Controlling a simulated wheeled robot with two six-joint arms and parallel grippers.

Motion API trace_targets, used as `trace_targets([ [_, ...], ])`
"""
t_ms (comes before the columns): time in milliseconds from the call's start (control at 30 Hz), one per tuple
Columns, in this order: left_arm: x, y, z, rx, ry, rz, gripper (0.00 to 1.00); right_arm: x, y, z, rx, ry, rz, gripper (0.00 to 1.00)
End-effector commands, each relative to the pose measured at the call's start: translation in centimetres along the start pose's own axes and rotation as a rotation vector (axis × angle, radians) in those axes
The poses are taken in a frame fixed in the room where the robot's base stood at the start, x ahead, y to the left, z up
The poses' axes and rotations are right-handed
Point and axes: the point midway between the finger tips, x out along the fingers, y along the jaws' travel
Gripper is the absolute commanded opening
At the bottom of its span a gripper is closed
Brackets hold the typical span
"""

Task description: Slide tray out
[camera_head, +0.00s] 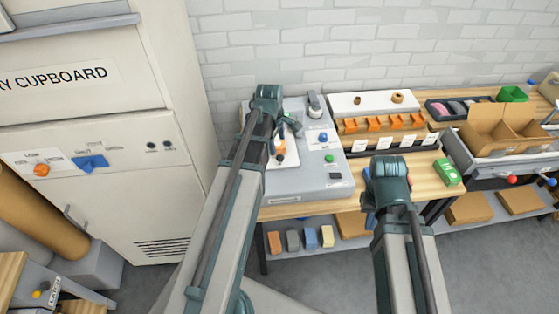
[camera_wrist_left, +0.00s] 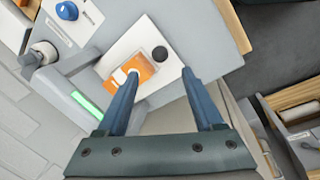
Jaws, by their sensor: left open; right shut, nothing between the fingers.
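A white tray (camera_head: 290,153) lies on a grey bench machine (camera_head: 310,185) and carries an orange piece. In the left wrist view the white tray (camera_wrist_left: 168,68) shows the orange block (camera_wrist_left: 140,70) with a white round part, and a black knob (camera_wrist_left: 160,53) near its edge. My left gripper (camera_wrist_left: 160,74) is open above the tray. Its fingers point at the tray, with the knob just beyond and between the tips; one finger overlaps the orange block in view. I cannot tell whether they touch. My right gripper (camera_head: 369,206) is shut and empty at the bench front, partly hidden by its wrist.
The machine has a blue knob (camera_head: 323,137) and a green button (camera_head: 329,158). An orange-clip rack (camera_head: 385,125), a green box (camera_head: 447,172) and cardboard bins (camera_head: 500,128) stand to the right. A cupboard (camera_head: 90,110) stands at left. Bench wood around the right gripper is mostly clear.

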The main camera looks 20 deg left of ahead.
Motion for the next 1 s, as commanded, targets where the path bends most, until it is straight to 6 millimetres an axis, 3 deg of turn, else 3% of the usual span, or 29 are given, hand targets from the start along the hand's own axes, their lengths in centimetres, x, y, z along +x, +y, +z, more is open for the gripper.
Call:
trace_targets([
  [33, 1.5, -0.1, 0.0, 0.000, 0.000, 0.000, 0.69, 1.5, -0.1, -0.1, -0.002, 0.000, 0.000, 0.00],
  [533, 8.3, -0.1, 0.0, 0.000, 0.000, 0.000, 0.69, 8.1, -0.8, -0.5, -0.002, 0.000, 0.001, 0.00],
  [700, 9.3, 0.0, 0.0, 0.000, 0.000, 0.000, 0.69, 9.1, -0.9, -0.5, -0.002, 0.000, 0.001, 0.00],
  [1000, 9.3, 0.0, 0.0, 0.000, 0.000, 0.000, 0.69, 9.1, -0.8, -0.5, -0.002, 0.000, 0.001, 0.00],
])
